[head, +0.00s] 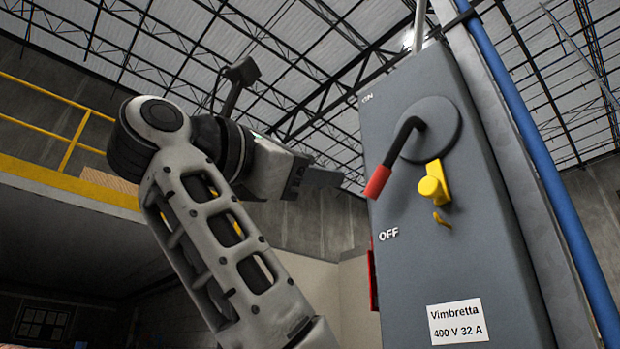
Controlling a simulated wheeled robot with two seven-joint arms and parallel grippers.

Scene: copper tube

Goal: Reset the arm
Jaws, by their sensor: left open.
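My left arm rises from the bottom left of the head view and bends at the top. Its gripper (317,179) points right, toward the grey switch box, and is apart from the lever. The gripper is seen from the side, with its fingers partly overlapping, and nothing shows between them. The grey switch box (440,255) carries a black rotary lever with a red grip (378,181). The lever's grip points down and left, toward the OFF label. My right gripper is not in view.
A yellow latch (433,188) sticks out below the lever's hub. A blue pipe (540,165) runs along the box's right side. A red part (373,280) sits on the box's left edge. A yellow railing (70,140) is far behind at left. A gap lies between gripper and box.

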